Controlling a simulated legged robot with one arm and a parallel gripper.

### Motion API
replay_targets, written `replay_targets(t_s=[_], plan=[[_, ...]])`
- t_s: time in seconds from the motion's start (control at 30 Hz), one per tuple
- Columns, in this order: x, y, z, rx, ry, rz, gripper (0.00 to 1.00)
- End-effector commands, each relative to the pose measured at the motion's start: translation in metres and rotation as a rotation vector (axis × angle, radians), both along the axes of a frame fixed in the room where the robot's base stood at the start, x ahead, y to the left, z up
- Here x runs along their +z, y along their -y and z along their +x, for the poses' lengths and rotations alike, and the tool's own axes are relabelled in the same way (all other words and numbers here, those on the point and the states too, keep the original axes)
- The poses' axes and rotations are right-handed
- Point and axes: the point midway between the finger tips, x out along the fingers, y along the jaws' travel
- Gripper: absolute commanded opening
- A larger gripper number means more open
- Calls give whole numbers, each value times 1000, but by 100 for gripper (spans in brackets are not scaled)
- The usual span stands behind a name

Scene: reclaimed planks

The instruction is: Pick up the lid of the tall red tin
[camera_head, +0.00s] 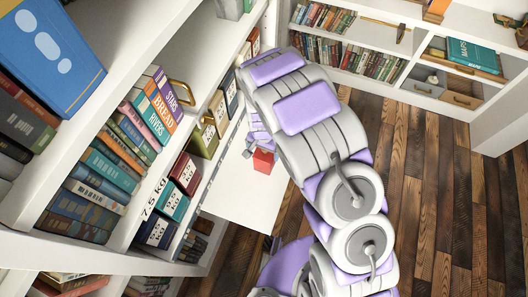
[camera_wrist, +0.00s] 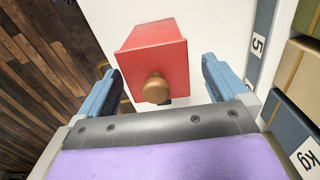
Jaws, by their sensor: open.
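The red tin (camera_wrist: 150,33) stands on a white surface in the wrist view, with a round copper-brown knob (camera_wrist: 155,88) on the face turned toward me. I take that face as its lid; no clear seam shows. In the head view the tin (camera_head: 263,161) is small and partly hidden by my arm. My gripper (camera_wrist: 163,72) is open, with one blue finger left of the tin and one right of it. The knob is between the fingers, near the palm, and nothing is gripped. In the head view my gripper (camera_head: 253,141) is just above the tin.
The white board (camera_head: 240,195) under the tin is mostly bare. Shelves of books (camera_head: 150,115) and labelled boxes (camera_head: 185,173) stand close on its left. Blue and olive boxes (camera_wrist: 292,130) are near the right finger in the wrist view. Wooden floor (camera_head: 440,190) is open to the right.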

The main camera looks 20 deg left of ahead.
Motion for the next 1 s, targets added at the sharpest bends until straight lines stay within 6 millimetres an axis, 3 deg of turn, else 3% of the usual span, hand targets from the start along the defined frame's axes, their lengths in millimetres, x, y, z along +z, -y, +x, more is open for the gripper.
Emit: replay_targets(t_s=[0.1,0.77,1.0], plan=[[2,1,0,0,0,2,99],[1,0,1,0,1,0,37],[3,1,0,0,-1,1,37]])
